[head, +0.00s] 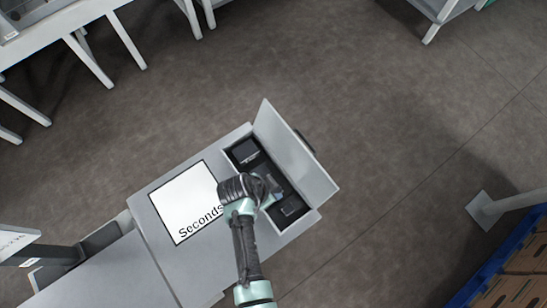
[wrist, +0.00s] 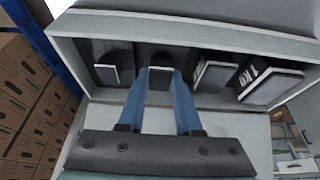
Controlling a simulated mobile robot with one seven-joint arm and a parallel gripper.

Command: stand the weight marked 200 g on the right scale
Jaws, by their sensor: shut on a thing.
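I cannot make out the right scale for certain.
A white sheet marked "Seconds" (head: 183,199) lies left of the case. A grey post with a panel (head: 45,254) stands at the far left. Cardboard boxes (head: 520,290) are at lower right.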

